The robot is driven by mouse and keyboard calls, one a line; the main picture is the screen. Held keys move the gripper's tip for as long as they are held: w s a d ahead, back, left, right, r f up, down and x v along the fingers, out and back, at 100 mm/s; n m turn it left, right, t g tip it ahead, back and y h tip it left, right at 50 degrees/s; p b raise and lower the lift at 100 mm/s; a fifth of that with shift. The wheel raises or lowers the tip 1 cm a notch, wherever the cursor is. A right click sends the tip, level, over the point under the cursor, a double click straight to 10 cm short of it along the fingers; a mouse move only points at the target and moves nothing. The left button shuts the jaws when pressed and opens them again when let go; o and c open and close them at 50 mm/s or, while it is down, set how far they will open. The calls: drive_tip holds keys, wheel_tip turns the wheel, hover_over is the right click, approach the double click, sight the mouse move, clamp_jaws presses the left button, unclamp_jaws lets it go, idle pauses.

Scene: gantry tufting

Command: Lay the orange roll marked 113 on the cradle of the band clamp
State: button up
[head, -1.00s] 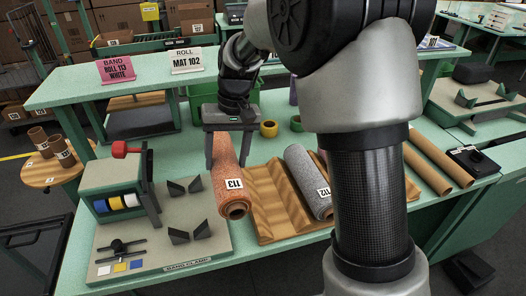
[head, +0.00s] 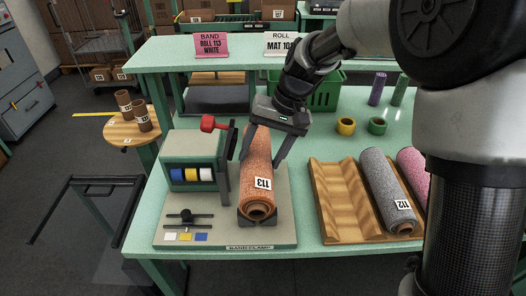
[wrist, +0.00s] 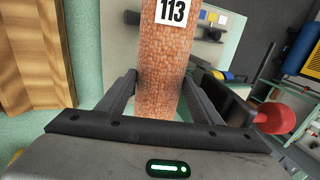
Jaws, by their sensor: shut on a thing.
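The orange roll marked 113 (head: 257,176) lies lengthwise over the dark cradle (head: 257,222) of the band clamp (head: 170,229). Its near end is at the front cradle block; the rear blocks are hidden by the roll, and I cannot tell if it rests fully. My gripper (head: 266,150) is shut on the roll's far part, one finger on each side. In the wrist view the roll (wrist: 160,62) runs between the two fingers (wrist: 157,95), its 113 label facing up.
A wooden rack (head: 343,205) to the right holds the grey roll 112 (head: 383,180) and a pink roll (head: 413,172); its left groove is empty. The clamp's housing with a red knob (head: 208,123) stands close left of the roll. Tape rings (head: 346,126) lie behind.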

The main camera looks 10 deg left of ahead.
drive_tip(key=shift+f+b, duration=2)
drive_tip(key=shift+f, duration=1.3)
drive_tip(key=o, duration=1.3)
drive_tip(key=p+v, duration=0.2)
drive_tip(key=v, duration=1.5)
drive_tip(key=shift+d+r, duration=0.15)
drive_tip(key=shift+r, duration=0.1)
